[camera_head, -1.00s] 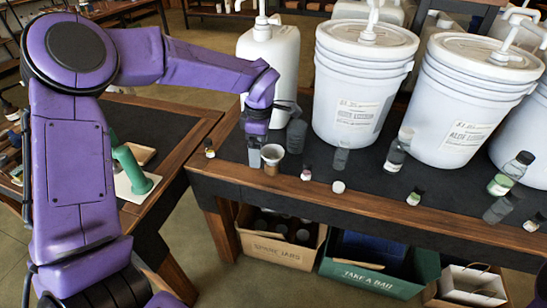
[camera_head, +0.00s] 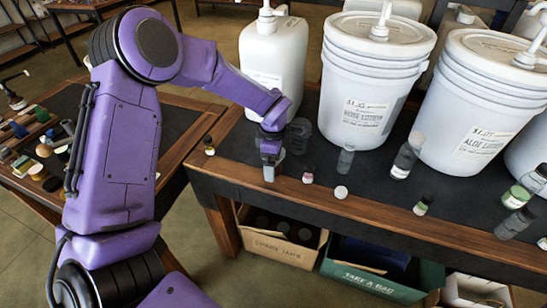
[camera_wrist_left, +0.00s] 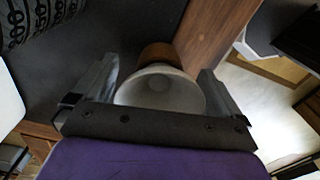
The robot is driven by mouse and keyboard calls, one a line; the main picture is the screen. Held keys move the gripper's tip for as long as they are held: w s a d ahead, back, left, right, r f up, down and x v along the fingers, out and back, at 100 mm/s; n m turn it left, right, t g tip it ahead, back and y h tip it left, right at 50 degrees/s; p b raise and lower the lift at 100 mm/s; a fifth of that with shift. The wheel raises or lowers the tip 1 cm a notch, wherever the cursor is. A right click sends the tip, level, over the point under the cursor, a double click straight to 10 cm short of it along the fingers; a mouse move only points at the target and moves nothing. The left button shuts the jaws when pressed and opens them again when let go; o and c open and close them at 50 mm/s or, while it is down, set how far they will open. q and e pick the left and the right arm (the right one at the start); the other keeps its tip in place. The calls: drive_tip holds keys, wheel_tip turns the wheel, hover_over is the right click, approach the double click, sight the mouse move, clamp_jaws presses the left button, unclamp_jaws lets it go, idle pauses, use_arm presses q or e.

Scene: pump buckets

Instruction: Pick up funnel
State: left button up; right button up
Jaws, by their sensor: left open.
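The funnel (camera_wrist_left: 160,90) shows in the left wrist view as a wide white bowl mouth with a brown part (camera_wrist_left: 159,55) beyond it. My left gripper (camera_wrist_left: 155,84) is open, with one finger on either side of the funnel. Whether either finger touches it is not clear. In the head view my left gripper (camera_head: 269,168) points down at the front edge of the dark-topped table (camera_head: 245,150), and the funnel is hidden behind it. My right gripper is not in view.
Large white pump buckets (camera_head: 365,85) and a white jug (camera_head: 270,65) stand behind. Small bottles and a white cap (camera_head: 341,192) sit to the right along the table's wooden edge. A cardboard box (camera_head: 280,243) and a green box (camera_head: 368,275) stand below.

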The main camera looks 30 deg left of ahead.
use_arm(q)
drive_tip(key=shift+f, duration=0.2)
drive_tip(key=c, duration=1)
